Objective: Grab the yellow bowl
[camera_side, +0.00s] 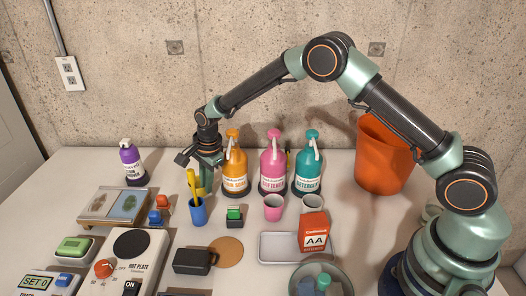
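I see no yellow bowl in this view. The only bowl I can make out is a grey-green bowl (345,284) at the bottom edge, partly cut off, with small blue and teal items in it. My gripper (192,163) is at the left end of my outstretched arm, above the back part of the table. It is just left of the orange pump bottle (235,170) and above a blue cup (198,213) that holds yellow-handled items. Its fingers are small and dark, and I cannot tell whether they are open or shut.
Pink (272,168) and teal (308,170) pump bottles stand beside the orange one. An orange bucket (380,160) is at the right. A red AA box (313,232) is by a metal tray (275,247). A hot plate (125,265) is front left.

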